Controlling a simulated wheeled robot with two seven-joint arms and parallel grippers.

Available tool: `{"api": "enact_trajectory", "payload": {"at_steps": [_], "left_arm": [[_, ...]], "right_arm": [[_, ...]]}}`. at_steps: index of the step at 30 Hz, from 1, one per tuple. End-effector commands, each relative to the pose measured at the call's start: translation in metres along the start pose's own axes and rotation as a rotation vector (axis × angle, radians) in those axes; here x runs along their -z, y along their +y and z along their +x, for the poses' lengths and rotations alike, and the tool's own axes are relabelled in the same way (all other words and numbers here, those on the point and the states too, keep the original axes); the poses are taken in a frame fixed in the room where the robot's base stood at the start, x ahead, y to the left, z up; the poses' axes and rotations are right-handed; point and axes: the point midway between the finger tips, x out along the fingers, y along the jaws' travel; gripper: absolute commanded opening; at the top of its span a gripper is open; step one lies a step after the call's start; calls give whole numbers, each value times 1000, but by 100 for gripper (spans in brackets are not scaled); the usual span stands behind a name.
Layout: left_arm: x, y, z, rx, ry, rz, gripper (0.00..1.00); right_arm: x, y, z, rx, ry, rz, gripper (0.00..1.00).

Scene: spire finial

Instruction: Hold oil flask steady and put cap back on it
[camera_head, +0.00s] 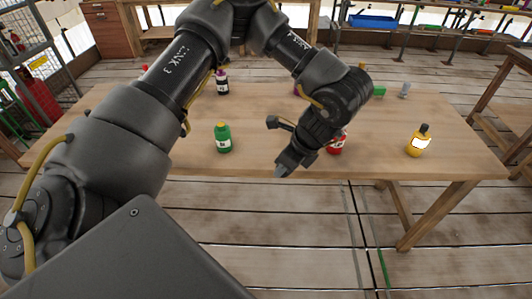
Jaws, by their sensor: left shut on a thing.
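My left gripper (285,163) points down and left above the table's front edge. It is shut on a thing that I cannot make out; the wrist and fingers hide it. A yellow flask (419,146) with a white label and a dark top stands upright on the right of the table, apart from the gripper. A red bottle (338,145) stands partly hidden behind my left wrist. A green bottle (223,141) with a yellow top stands left of the gripper. I cannot tell which is the oil flask, and no loose cap is clear. My right gripper is not in view.
The wooden table (385,165) has clear room between the red bottle and the yellow flask. A dark purple bottle (222,85), a green block (379,91) and a small grey item (405,89) stand towards the back. My left arm hides much of the table's left.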

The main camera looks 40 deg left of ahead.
Motion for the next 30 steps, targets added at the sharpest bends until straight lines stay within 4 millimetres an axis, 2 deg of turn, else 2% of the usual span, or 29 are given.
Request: {"api": "enact_trajectory", "payload": {"at_steps": [3, 6, 9, 12, 18, 27, 30], "left_arm": [[16, 6, -20, -176, 5, -427, 13], [24, 13, -34, -322, 9, -759, 13], [25, 18, -46, -431, 8, -1014, 13], [25, 21, -55, -506, 8, -1195, 13], [24, 23, -63, -574, 5, -1369, 13], [24, 23, -64, -580, 4, -1391, 13], [24, 23, -64, -580, 4, -1390, 13]], "right_arm": [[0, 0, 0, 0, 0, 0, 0], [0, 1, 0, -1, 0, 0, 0], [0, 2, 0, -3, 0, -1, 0], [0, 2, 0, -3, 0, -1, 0], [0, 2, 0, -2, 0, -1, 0], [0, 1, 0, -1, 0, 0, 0], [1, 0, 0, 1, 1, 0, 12]]}}
